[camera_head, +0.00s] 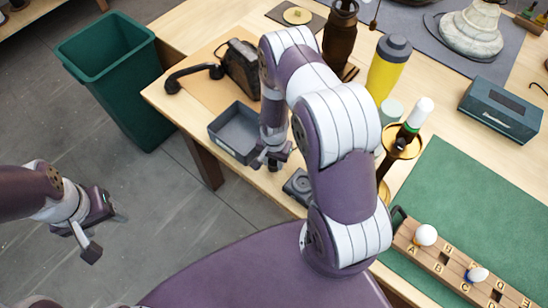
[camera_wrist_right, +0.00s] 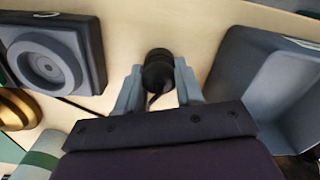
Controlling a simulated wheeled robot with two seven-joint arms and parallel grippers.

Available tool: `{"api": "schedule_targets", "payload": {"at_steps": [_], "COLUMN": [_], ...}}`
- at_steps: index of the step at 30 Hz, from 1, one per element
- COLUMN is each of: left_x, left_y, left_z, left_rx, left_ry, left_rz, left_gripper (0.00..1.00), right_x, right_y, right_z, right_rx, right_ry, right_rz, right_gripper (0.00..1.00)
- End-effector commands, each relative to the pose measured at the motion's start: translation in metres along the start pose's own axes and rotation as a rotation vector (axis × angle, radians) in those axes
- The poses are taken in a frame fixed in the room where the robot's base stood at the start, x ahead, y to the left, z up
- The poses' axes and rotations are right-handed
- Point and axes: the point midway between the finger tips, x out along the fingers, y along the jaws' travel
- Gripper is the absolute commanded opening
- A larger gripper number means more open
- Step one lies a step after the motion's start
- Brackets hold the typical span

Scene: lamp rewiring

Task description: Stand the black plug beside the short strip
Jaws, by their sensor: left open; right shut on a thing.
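My right gripper (camera_head: 272,158) is over the table's near edge, between the grey open tray and the small dark box. In the right wrist view it (camera_wrist_right: 158,88) is shut on the black plug (camera_wrist_right: 158,68), a short ribbed black cylinder between the fingers. Whether the plug touches the table cannot be told. My left gripper (camera_head: 100,228) is open and empty over the floor at left. A wooden lettered strip (camera_head: 432,256) with white bulbs lies at lower right on the green mat; I cannot tell whether it is the short strip.
The grey tray (camera_head: 232,130) is close to the right gripper, and the dark box with a round dial (camera_wrist_right: 52,62) is on its other side. A brass candlestick lamp (camera_head: 402,146) and a yellow bottle (camera_head: 388,68) stand beyond my arm. The green mat (camera_head: 470,190) has bare room.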

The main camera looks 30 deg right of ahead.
Motion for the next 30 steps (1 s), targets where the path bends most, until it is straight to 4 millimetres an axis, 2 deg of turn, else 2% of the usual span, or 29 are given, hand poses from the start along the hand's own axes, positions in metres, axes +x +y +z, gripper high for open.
{"api": "schedule_targets", "payload": {"at_steps": [8, 9, 11, 12, 19, 23, 26, 30], "left_x": [0.004, 0.004, 0.003, 0.003, 0.003, 0.003, 0.008, 0.016], "left_y": [0.000, 0.000, 0.000, 0.000, 0.000, 0.000, 0.000, 0.000], "left_z": [0.001, 0.001, 0.001, 0.001, 0.000, 0.000, 0.001, 0.002], "left_rx": [0.000, 0.000, 0.000, 0.000, 0.000, 0.000, 0.000, 0.000], "left_ry": [0.000, 0.000, 0.000, 0.000, 0.000, 0.000, 0.000, 0.000], "left_rz": [0.000, 0.000, 0.000, 0.000, 0.000, 0.000, 0.000, 0.000], "left_gripper": [0.66, 0.66, 0.66, 0.66, 0.66, 0.66, 0.66, 0.66], "right_x": [0.004, 0.004, 0.003, 0.003, 0.002, -0.005, -0.023, -0.059], "right_y": [0.000, 0.000, 0.000, 0.000, 0.000, 0.000, -0.001, -0.001], "right_z": [0.000, 0.000, 0.000, 0.000, 0.000, -0.001, -0.002, -0.002], "right_rx": [0.000, 0.000, 0.000, 0.000, 0.000, 0.000, -0.001, -0.001], "right_ry": [0.000, 0.001, 0.001, 0.001, 0.001, 0.002, 0.004, 0.006], "right_rz": [0.000, 0.000, 0.000, 0.000, 0.000, -0.002, -0.004, -0.005], "right_gripper": [0.07, 0.40, 0.59, 0.62, 0.62, 0.62, 0.62, 0.62]}}
